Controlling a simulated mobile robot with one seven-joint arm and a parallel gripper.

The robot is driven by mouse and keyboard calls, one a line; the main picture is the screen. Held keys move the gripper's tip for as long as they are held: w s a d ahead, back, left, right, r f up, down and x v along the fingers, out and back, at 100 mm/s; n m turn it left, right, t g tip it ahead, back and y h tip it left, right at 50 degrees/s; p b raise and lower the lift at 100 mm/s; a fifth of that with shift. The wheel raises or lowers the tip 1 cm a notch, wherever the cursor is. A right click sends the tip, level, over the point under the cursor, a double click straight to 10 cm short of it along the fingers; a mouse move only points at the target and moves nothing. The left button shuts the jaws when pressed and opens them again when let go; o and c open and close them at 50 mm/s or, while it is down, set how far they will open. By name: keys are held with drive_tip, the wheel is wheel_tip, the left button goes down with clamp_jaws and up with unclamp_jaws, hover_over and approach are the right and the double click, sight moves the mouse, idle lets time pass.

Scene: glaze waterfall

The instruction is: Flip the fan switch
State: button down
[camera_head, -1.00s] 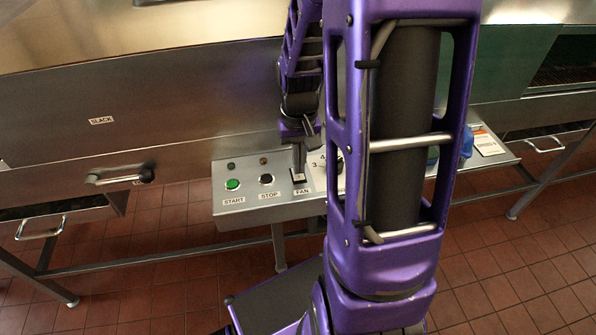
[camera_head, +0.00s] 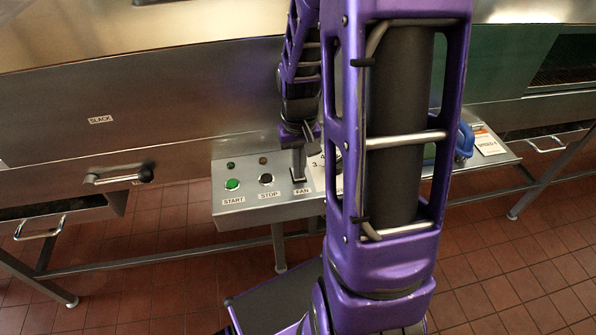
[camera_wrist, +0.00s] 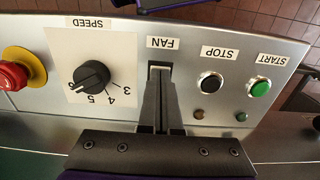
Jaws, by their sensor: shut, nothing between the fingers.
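The fan switch sits above the FAN label (camera_head: 303,192) on the metal control panel (camera_head: 235,206). In the wrist view the switch (camera_wrist: 160,70) shows as a small pale edge at the fingertips, beside the FAN label (camera_wrist: 163,43). The rest of the switch is hidden behind the fingers. My gripper (camera_head: 298,178) is shut and empty, pointing down with its tips over the switch. In the wrist view my gripper (camera_wrist: 160,78) also shows closed at the switch. I cannot tell whether the tips press on it.
The green START button (camera_wrist: 260,88) and black STOP button (camera_wrist: 210,82) lie on one side of the switch. The black speed knob (camera_wrist: 91,75) and red emergency button (camera_wrist: 12,76) lie on the other. A blue object (camera_head: 465,140) stands at the panel's right.

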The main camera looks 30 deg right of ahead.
drive_tip(key=shift+r+p, duration=2.9)
drive_tip(key=shift+r, duration=0.5)
